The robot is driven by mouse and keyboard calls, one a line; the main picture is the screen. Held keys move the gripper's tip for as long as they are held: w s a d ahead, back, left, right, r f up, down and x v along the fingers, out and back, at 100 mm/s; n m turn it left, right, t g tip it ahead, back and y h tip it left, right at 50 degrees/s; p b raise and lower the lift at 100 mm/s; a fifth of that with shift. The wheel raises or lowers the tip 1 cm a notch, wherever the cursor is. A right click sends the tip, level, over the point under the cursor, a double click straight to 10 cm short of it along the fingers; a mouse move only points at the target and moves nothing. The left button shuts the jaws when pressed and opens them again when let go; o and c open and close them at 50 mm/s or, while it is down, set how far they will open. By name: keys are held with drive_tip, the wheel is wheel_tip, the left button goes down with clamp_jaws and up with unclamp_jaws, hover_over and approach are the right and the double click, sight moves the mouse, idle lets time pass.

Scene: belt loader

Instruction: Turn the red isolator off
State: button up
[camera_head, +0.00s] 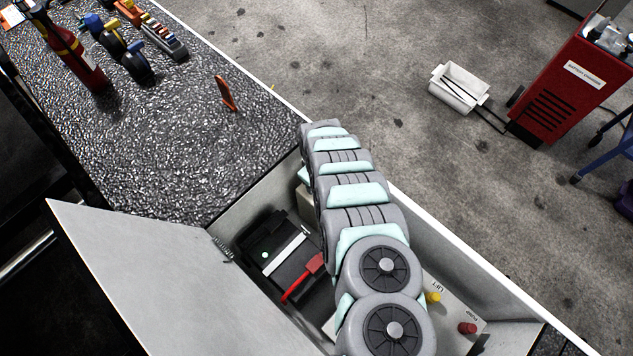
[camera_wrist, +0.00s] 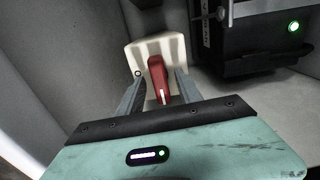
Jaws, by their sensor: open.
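In the wrist view, the red isolator handle (camera_wrist: 157,78) stands on a cream base plate (camera_wrist: 143,52) against a grey wall. A white mark shows near the handle's lower end. My gripper (camera_wrist: 160,76) is open, with one grey finger on each side of the red handle. I cannot tell whether either finger touches it. In the head view, my arm reaches down into an open grey box and hides the isolator handle and my gripper.
A black unit (camera_wrist: 255,35) with a green light is right of the isolator. In the head view, the open lid (camera_head: 150,270) lies left, a red lever (camera_head: 303,278) is inside the box, and yellow (camera_head: 433,297) and red (camera_head: 467,328) buttons sit right of my arm.

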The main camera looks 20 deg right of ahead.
wheel_tip(320, 180, up, 11)
drive_tip(key=p, duration=0.1)
drive_tip(key=shift+f, duration=0.15)
idle(0.3)
idle(0.5)
